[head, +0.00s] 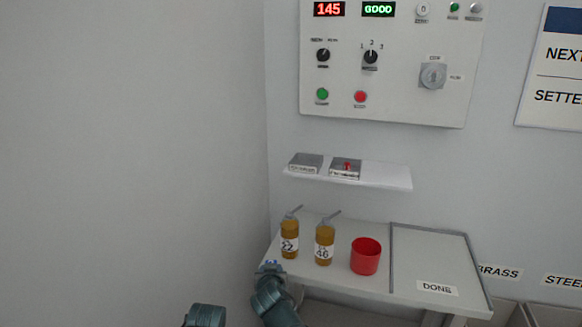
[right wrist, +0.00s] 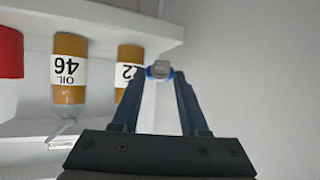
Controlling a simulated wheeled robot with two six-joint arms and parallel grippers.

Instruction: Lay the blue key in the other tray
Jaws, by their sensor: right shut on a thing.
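My right gripper (head: 270,267) is at the left front corner of the bench, left of the oil bottles. In the right wrist view my right gripper (right wrist: 160,75) is shut on a small blue and grey thing, the blue key (right wrist: 159,69), mostly hidden between the fingertips. Two small grey trays stand on the wall shelf. The left tray (head: 305,162) shows nothing clear in it. The right tray (head: 345,173) has a small red thing (head: 347,166) on it. Their labels are too small to read. My left gripper is not in view.
Oil bottles 22 (head: 289,242) and 46 (head: 324,247) and a red cup (head: 366,256) stand on the bench (head: 345,277), below the shelf (head: 385,176). A framed DONE area (head: 430,255) is at right. The control panel (head: 400,90) hangs above. The shelf's right end is bare.

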